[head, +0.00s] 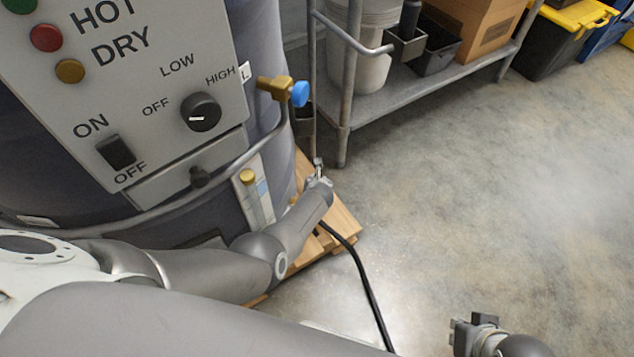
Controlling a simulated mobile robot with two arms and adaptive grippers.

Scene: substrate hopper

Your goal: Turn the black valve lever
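I cannot make out a black valve lever for sure. A brass valve (277,87) with a blue knob (300,94) sits on a bent grey pipe at the hopper's right side. A black round knob (200,177) sits below the control panel. My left gripper (318,166) is small in view, beside the hopper's lower right side, above the wooden pallet and below the brass valve. Its fingers are too small to read, and the arm hides what lies behind it. My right gripper (468,333) is over bare floor at the bottom right, away from the hopper; its opening is unclear.
The control panel (150,60) has a black dial (201,112) and a rocker switch (116,152). A black hose (362,275) runs from the pallet (340,222) across the floor. A metal shelf (425,88) with bins stands behind. The floor at right is clear.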

